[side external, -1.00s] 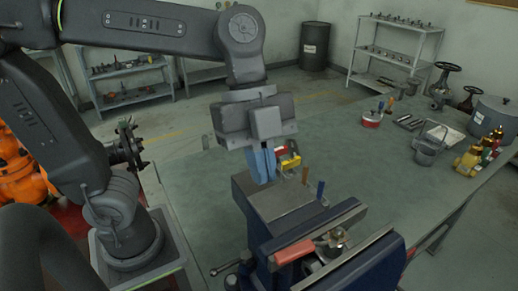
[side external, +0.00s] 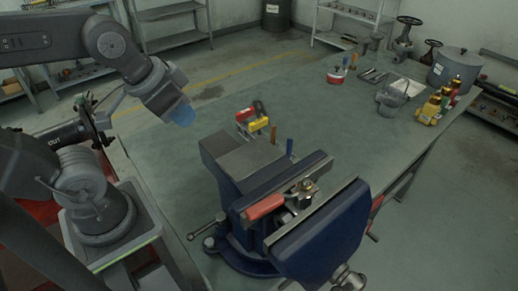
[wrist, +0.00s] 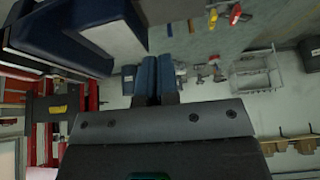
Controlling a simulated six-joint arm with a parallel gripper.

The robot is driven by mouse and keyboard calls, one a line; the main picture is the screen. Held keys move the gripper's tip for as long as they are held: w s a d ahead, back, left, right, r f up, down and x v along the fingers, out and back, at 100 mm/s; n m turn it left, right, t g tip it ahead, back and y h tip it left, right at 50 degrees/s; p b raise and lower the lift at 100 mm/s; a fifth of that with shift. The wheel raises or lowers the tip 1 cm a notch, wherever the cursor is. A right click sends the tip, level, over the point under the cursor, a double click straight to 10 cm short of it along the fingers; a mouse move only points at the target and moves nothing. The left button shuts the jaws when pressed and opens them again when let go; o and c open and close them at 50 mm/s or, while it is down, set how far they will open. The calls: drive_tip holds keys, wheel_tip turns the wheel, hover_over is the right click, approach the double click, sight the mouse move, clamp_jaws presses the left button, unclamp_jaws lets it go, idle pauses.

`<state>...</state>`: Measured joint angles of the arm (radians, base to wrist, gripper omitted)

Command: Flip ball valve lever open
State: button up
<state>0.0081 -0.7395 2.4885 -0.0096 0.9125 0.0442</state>
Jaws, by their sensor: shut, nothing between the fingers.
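The ball valve is clamped in the jaws of a blue bench vise (side external: 340,232). Its red lever (side external: 264,207) points to the lower left, lying along the vise jaw, and its metal body (side external: 303,188) shows at the lever's right end. My gripper (side external: 181,116) is up and to the left of the vise, well apart from the lever. In the wrist view its two blue fingers (wrist: 156,80) are together with nothing between them. The lever does not show clearly in the wrist view.
Yellow and red tools (side external: 252,121) lie behind the vise, near two small upright handles (side external: 289,147). The green bench top (side external: 300,80) behind the vise is mostly clear.

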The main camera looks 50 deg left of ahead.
drive_tip(key=shift+o, duration=0.6)
drive_tip(key=shift+w+r+n, duration=0.1)
drive_tip(key=shift+n, duration=0.2)
drive_tip(key=o, duration=0.6)
drive_tip(key=w+d+r+g, duration=0.1)
drive_tip(key=d+r, duration=0.1)
drive_tip(key=d, duration=0.1)
drive_tip(key=w+d+r+g, duration=0.2)
drive_tip(key=d+r, duration=0.1)
drive_tip(key=w+d+r+g+h, duration=0.1)
drive_tip(key=w+d+r+g, duration=0.1)
drive_tip(key=d, duration=0.1)
drive_tip(key=shift+w+d+r, duration=0.15)
drive_tip(key=shift+d, duration=0.05)
drive_tip(key=shift+o, duration=0.2)
drive_tip(key=m+g+y, duration=0.1)
drive_tip(key=g+y, duration=0.1)
drive_tip(key=g, duration=0.3)
approach(265, 204)
drive_tip(key=v, duration=0.5)
drive_tip(key=x, duration=1.3)
drive_tip(key=shift+c, duration=0.4)
clamp_jaws()
